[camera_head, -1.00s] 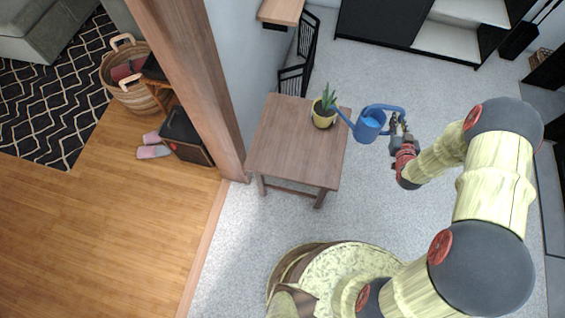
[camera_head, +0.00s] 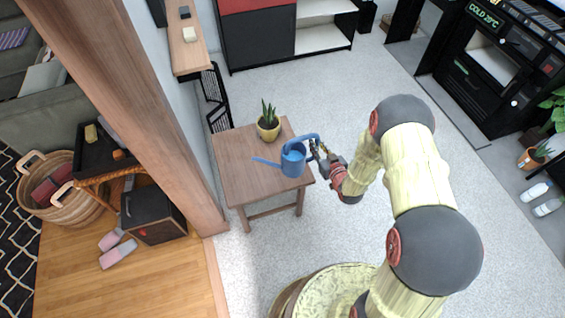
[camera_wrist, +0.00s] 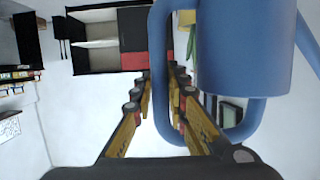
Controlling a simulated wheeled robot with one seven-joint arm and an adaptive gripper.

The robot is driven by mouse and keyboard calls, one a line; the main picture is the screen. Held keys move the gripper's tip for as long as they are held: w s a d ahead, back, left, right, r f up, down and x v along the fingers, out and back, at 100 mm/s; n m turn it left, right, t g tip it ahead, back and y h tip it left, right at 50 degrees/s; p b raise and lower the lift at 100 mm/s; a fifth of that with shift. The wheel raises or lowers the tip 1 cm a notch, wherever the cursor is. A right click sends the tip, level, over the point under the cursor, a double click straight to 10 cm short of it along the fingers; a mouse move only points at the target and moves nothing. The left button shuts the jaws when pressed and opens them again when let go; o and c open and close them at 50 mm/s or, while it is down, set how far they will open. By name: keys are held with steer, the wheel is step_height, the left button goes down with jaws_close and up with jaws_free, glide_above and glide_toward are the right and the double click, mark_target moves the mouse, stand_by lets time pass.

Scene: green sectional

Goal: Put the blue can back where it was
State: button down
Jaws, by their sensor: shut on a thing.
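The blue can is a watering can (camera_head: 293,160) with a long spout to the left and a handle to the right. In the head view it is in front of the right part of the small wooden table (camera_head: 243,180); I cannot tell whether it touches the top. My gripper (camera_head: 318,156) is shut on its handle from the right. In the wrist view the can (camera_wrist: 245,50) fills the upper right, and its handle passes between the fingers of my gripper (camera_wrist: 165,95). The can looks about upright.
A potted plant (camera_head: 268,127) stands at the table's back right corner, close behind the can. A wooden pillar (camera_head: 150,110) rises left of the table. A black chair or rack (camera_head: 215,100) is behind it. The table's front left is bare.

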mark_target(302, 145)
steer(key=a+f, duration=0.1)
steer(key=w+a+b, duration=0.1)
steer(key=a, duration=0.1)
steer(key=w+a+f, duration=0.1)
steer(key=a, duration=0.1)
steer(key=shift+w+a+f+b, duration=0.2)
steer(key=shift+f+b, duration=0.15)
steer(key=w+a+f+b, duration=0.2)
steer(key=a+f+b, duration=0.2)
steer(key=f, duration=0.4)
steer(key=shift+w+a+f, duration=0.15)
steer(key=shift+a+f, duration=0.05)
steer(key=shift+f, duration=0.15)
steer(key=shift+f, duration=0.2)
steer(key=c, duration=1.8)
jaws_free()
steer(key=shift+o, duration=0.2)
